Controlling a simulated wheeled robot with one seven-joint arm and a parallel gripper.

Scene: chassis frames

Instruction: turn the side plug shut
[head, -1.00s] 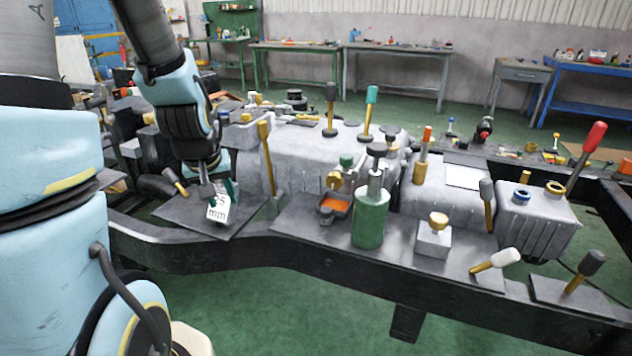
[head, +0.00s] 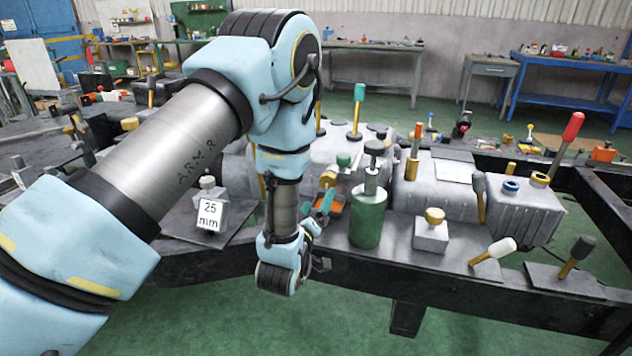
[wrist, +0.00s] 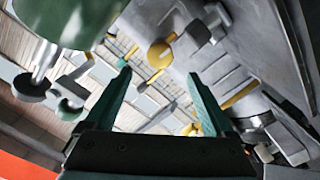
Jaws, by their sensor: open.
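My arm and hand hide part of the area left of the fitting. I cannot tell how far the plug is turned.
A green cylinder (head: 367,217) with a dark cap stands close right of my gripper. A grey block with a brass knob (head: 431,235) and levers stand right.

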